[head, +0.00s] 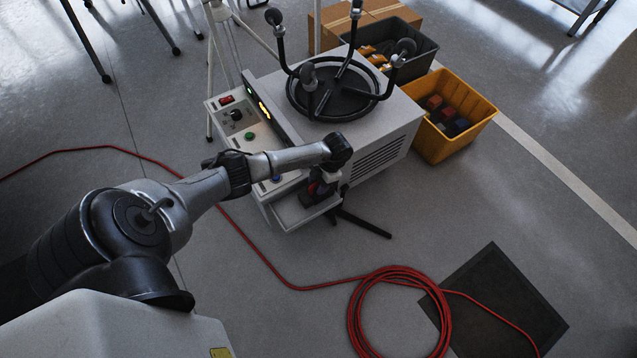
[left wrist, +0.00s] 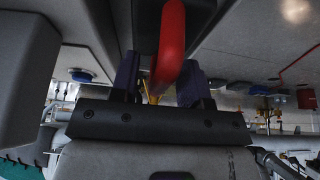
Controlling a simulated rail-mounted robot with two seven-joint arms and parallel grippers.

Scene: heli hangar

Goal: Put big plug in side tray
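My left gripper (head: 322,190) points down at the low front of the white machine, over the side tray (head: 293,214). A small red and dark thing (head: 314,188), perhaps the big plug, shows at its fingertips, partly hidden by the gripper. In the left wrist view, a thick curved red part (left wrist: 170,45) runs between the two dark purplish fingers of the left gripper (left wrist: 158,82). A narrow gap shows on one side of it. I cannot tell if the fingers press on it, or if it touches the tray. My right gripper is not in view.
The white machine (head: 385,130) carries a round black holder (head: 340,95) with upright arms. Its control panel (head: 245,125) has knobs and buttons. A yellow crate (head: 455,145) and a grey crate (head: 425,58) stand behind. A red cable (head: 400,275) lies coiled on the floor near a dark mat (head: 500,300).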

